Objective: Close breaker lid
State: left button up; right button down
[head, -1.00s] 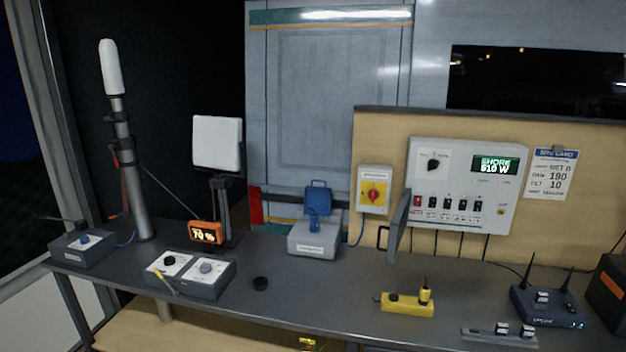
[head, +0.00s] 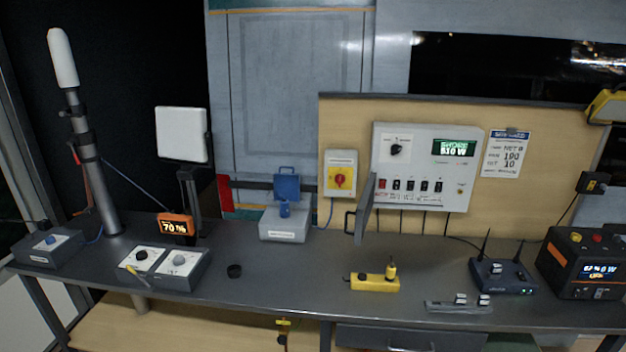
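The breaker panel (head: 427,166) is a white box on the wooden backboard, with a green lit display reading SHORE 510 W and a row of breaker switches (head: 410,186) exposed. A grey lid (head: 366,207) with a dark handle (head: 349,222) stands swung open at the panel's lower left edge, sticking out toward me. Neither of my grippers shows in the head view.
A dark bench (head: 300,270) runs below the panel. A yellow-red switch (head: 340,177) hangs left of the lid.

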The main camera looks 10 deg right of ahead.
aim_at(361, 221)
jog(key=i+j, duration=0.55)
jog(key=j, duration=0.15)
jog(key=i+j+z, duration=0.45)
jog(key=j+z, duration=0.35)
jog(key=z, duration=0.65)
